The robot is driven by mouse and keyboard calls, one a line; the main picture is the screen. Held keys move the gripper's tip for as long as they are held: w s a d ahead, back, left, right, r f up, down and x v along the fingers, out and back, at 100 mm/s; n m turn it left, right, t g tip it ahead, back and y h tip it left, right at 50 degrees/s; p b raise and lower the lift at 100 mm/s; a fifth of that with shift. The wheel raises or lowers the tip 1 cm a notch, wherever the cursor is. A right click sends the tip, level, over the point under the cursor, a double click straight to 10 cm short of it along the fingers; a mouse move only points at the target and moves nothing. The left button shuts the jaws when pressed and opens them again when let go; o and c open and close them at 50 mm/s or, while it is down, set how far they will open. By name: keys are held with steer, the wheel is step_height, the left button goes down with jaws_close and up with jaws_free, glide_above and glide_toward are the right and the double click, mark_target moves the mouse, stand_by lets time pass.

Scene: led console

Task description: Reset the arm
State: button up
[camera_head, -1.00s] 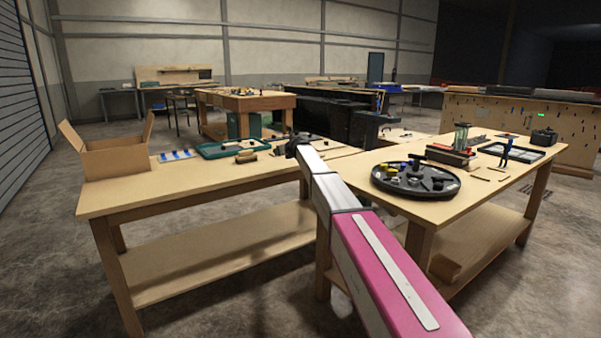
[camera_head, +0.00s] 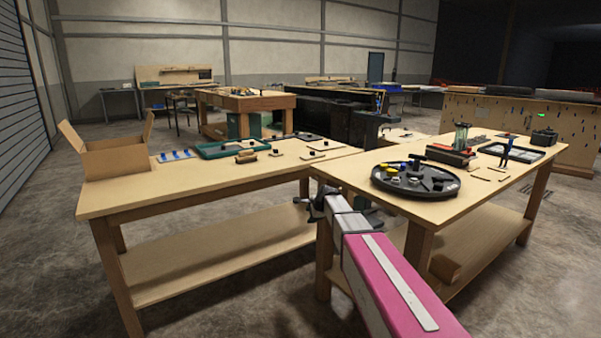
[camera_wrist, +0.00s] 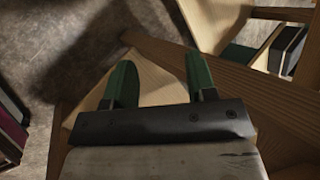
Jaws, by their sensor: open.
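My gripper (camera_head: 312,205) is at the end of my pink and white arm, low in the gap between the two wooden tables, below the level of their tops. In the wrist view my gripper (camera_wrist: 155,85) shows two green fingers spread apart with nothing between them. Behind the fingers are wooden table parts and the concrete floor. The gripper is dark and small in the head view, so its fingers are hard to make out there.
The left table (camera_head: 130,190) bears an open cardboard box (camera_head: 105,155), a green tray (camera_head: 225,150) and small parts. The right table (camera_head: 400,208) bears a round black tray (camera_head: 415,192) and a red device (camera_head: 450,155). Table legs and edges stand close to my gripper.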

steer(key=s+d+f+n+g+h, duration=0.1)
steer(key=s+d+f+n+g, duration=0.1)
steer(key=s, duration=1)
steer(key=s+d+f+n+g+h, duration=0.1)
steer(key=s+d+f+n, duration=0.4)
steer(key=s, duration=0.7)
steer(key=s+d+f+n+g+h, duration=0.2)
steer(key=s+d+n, duration=0.4)
steer(key=s, duration=0.6)
steer(key=shift+d+f+n+g, duration=0.4)
steer(key=shift+f+n, duration=0.4)
steer(key=shift+f, duration=0.1)
